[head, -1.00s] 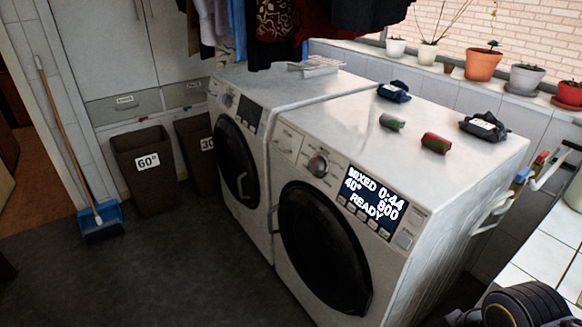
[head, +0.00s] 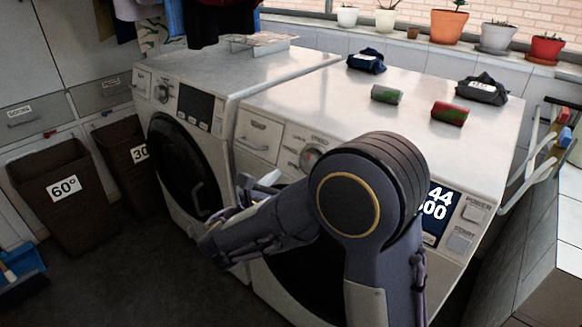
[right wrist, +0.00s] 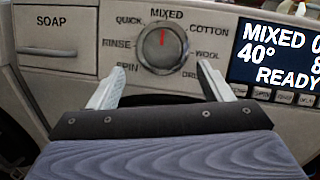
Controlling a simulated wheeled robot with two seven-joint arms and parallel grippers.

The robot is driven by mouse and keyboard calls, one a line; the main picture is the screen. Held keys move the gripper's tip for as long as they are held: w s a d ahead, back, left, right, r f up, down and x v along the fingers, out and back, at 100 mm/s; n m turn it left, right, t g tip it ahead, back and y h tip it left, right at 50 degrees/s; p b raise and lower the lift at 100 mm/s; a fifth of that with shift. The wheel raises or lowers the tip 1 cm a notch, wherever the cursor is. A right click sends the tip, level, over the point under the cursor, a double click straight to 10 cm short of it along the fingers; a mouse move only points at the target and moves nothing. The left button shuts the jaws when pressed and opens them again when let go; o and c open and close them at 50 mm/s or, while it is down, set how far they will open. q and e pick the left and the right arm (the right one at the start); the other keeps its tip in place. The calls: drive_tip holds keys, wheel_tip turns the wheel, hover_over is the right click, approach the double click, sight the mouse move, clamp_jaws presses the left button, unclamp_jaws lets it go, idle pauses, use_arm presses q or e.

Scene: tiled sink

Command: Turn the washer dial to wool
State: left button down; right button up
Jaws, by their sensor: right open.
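The washer dial (right wrist: 161,48) is a round silver knob on the near washer's front panel. Its red mark points up at MIXED. The WOOL label (right wrist: 207,56) is to its right, below COTTON. In the head view the dial (head: 312,156) is partly hidden by my right arm. My right gripper (right wrist: 157,84) is open and empty, its two fingers apart below the dial in the wrist view, with no clear contact. In the head view the right gripper (head: 258,186) is in front of the washer panel. The display (right wrist: 280,52) reads MIXED, 40°, READY. My left gripper is not in view.
The soap drawer (right wrist: 56,36) is left of the dial. A second washer (head: 200,100) stands to the left. Laundry baskets (head: 62,190) stand at the left.

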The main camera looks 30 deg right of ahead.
drive_tip(key=x, duration=0.6)
drive_tip(key=shift+d, duration=0.35)
drive_tip(key=shift+w, duration=0.1)
drive_tip(key=c, duration=1)
drive_tip(key=shift+o, duration=0.2)
drive_tip(key=shift+b, duration=0.3)
drive_tip(key=shift+f+m, duration=0.1)
drive_tip(key=shift+m, duration=0.3)
